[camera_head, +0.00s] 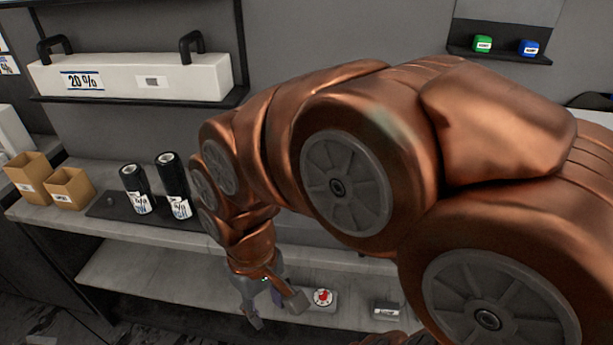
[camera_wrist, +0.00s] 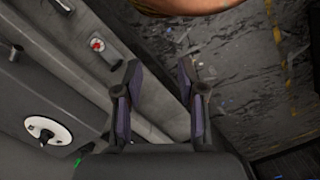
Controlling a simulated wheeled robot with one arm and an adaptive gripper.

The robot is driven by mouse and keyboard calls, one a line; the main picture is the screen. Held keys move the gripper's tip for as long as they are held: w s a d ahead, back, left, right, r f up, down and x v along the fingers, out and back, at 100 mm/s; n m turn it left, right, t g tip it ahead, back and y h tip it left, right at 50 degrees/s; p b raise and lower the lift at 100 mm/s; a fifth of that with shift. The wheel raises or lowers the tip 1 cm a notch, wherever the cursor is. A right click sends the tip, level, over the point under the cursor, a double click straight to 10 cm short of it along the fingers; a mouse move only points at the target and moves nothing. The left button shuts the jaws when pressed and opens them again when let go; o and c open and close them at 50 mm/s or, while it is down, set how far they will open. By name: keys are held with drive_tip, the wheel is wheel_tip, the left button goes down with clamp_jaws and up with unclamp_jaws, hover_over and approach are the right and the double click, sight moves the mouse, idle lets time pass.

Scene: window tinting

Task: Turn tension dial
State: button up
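A red dial also shows in the wrist view (camera_wrist: 97,44), up and left of the fingers. A larger white disc with a black knob (camera_wrist: 47,130) is at the left of the wrist view. No label tells which is the tension dial. My gripper (camera_head: 277,313) points down; in the wrist view (camera_wrist: 158,78) its two fingers are apart with nothing between them. It touches neither dial.
Two black film rolls (camera_head: 174,186) stand on a dark mat on the upper counter, beside cardboard boxes (camera_head: 70,188). A small labelled block (camera_head: 386,310) lies right of the red dial. The shelf edge (camera_wrist: 155,60) runs beneath my fingers. My arm hides much of the counter.

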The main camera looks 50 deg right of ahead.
drive_tip(key=w+d+r+m+t+p, duration=0.1)
drive_tip(key=w+d+r+m+t, duration=0.2)
drive_tip(key=w+d, duration=1.35)
drive_tip(key=d+f+m+t+h, duration=0.2)
drive_tip(key=d, duration=1.1)
drive_tip(key=shift+w+p+x, duration=0.2)
drive_tip(key=shift+p+x, duration=0.65)
drive_tip(key=shift+x, duration=0.95)
drive_tip(key=shift+w+p+x, duration=0.15)
drive_tip(key=shift+p+x, duration=0.7)
drive_tip(key=shift+x, duration=1)
drive_tip(key=shift+d+r, duration=0.1)
drive_tip(key=shift+r, duration=0.05)
clamp_jaws()
